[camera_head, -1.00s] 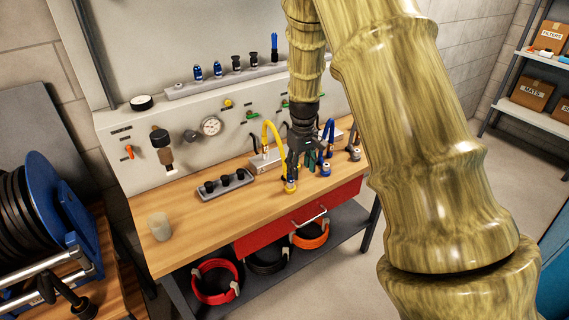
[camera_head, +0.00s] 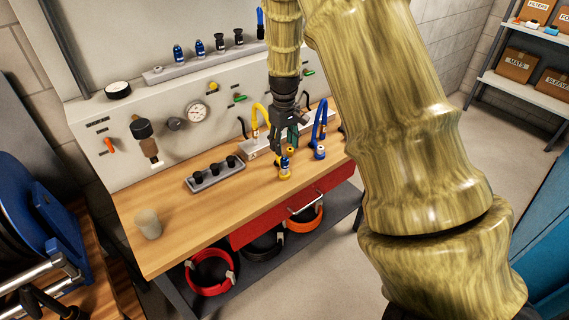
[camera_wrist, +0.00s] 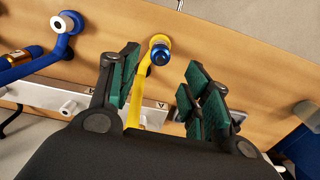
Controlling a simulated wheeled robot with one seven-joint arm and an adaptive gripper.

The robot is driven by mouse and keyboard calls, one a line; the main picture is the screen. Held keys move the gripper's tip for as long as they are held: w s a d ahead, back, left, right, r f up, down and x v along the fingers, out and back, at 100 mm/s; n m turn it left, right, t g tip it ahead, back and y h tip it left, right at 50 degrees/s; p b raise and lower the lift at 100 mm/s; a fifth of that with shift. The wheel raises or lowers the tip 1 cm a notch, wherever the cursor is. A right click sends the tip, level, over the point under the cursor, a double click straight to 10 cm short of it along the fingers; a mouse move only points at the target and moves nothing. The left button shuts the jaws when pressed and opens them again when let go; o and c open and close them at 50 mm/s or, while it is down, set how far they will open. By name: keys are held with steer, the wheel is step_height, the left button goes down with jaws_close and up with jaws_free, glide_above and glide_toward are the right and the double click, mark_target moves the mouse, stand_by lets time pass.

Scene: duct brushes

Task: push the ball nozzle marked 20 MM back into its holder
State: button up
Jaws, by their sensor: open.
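My gripper (camera_head: 284,143) points down over the workbench, fingers apart and empty. In the wrist view its green-padded fingers (camera_wrist: 163,62) stand on either side of a yellow hose (camera_wrist: 136,95). That hose ends in a small blue-topped nozzle (camera_wrist: 160,56) in a yellow collar, beyond the fingertips. In the head view this nozzle (camera_head: 285,164) is just below the gripper. A blue hose (camera_head: 323,120) with a pale-topped end (camera_head: 319,150) stands to its right. A grey holder block (camera_head: 252,152) is behind the hoses. No 20 MM marking is readable, so I cannot tell which nozzle carries it.
A grey tray (camera_head: 204,187) with three black pieces lies left of the hoses. A pale cup (camera_head: 148,223) stands near the bench's left end. A rack of nozzles (camera_head: 188,67) sits above the panel. The wooden top between cup and tray is clear.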

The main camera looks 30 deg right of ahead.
mark_target(284, 157)
steer(key=shift+w+f+b, duration=0.3)
steer(key=shift+f, duration=0.5)
steer(key=shift+s+f+b, duration=0.1)
steer(key=shift+f+b, duration=0.25)
steer(key=shift+s+f+b, duration=0.6)
steer(key=shift+b, duration=0.15)
steer(key=shift+f, duration=0.3)
steer(key=shift+w+f, duration=0.2)
steer(key=shift+f, duration=0.45)
steer(key=shift+w+f, duration=0.2)
steer(key=shift+f, duration=0.4)
steer(key=shift+f+b, duration=0.3)
steer(key=shift+b, duration=0.05)
steer(key=shift+s+f, duration=0.1)
steer(key=shift+s, duration=0.1)
steer(key=shift+w+f, duration=0.1)
steer(key=shift+w, duration=0.05)
